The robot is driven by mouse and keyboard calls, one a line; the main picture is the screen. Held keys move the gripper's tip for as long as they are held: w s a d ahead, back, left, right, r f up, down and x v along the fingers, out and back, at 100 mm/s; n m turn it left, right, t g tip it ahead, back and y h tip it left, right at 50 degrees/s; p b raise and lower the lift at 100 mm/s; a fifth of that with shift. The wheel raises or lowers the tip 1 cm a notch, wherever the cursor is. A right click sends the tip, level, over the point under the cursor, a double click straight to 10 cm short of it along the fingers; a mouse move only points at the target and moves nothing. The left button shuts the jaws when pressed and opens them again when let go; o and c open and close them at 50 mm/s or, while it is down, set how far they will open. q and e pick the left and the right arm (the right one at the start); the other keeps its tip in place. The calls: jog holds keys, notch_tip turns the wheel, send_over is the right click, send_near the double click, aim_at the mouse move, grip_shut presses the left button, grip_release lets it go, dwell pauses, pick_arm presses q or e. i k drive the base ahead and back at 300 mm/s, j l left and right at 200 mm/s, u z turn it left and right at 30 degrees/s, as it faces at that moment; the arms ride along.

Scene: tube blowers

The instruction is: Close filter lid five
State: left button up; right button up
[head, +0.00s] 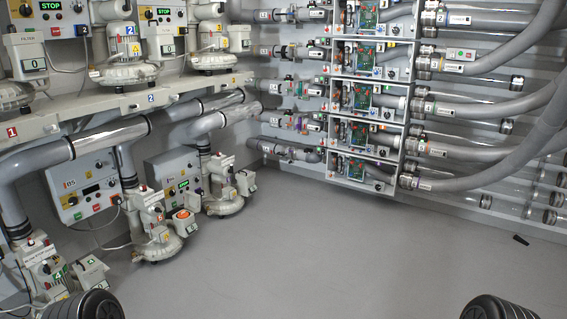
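The blower marked 5 (155,232) stands on the floor at the left, below the shelf. Beside it on its right is a small pale filter box (188,228) with an orange round part (181,214) showing at its top. A pale flap (192,200) stands up behind the orange part, so this box looks open. The number on the box is too small to read surely. Neither gripper shows; only dark ribbed rounded parts of mine appear at the lower left and lower right edges.
Other floor blowers stand left (48,272) and behind (222,190), with a control box (85,185) and a hanging cable near. Shelf blowers (125,60) and pipe racks (370,100) line the walls. A small black object (520,240) lies right. The middle floor (310,250) is clear.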

aim_at(193, 201)
jog(key=i+l+z, duration=0.1)
jog(key=i+z, duration=0.2)
jog(key=i, duration=0.25)
jog(key=i+z, duration=0.25)
jog(key=i, duration=0.3)
jog(key=i+j+z, duration=0.2)
jog(key=i, duration=1.8)
jog(key=i+u, duration=0.45)
jog(key=i+l+u, duration=0.15)
jog(key=i+u, duration=0.3)
jog(key=i+l+u, duration=0.35)
jog(key=i+u, duration=0.15)
jog(key=i+l+u, duration=0.15)
jog(key=i+u, duration=0.25)
jog(key=i+l+u, duration=0.2)
jog(key=u, duration=0.25)
jog(key=i+l+u, duration=0.25)
jog(key=u, duration=0.15)
jog(key=i+l+u, duration=0.15)
jog(key=l+u, duration=0.25)
jog(key=i+l+u, duration=0.1)
jog(key=l+u, duration=0.35)
jog(key=i+l+u, duration=0.2)
jog(key=l, duration=0.75)
jog(key=k+j, duration=0.05)
jog(key=k, duration=0.05)
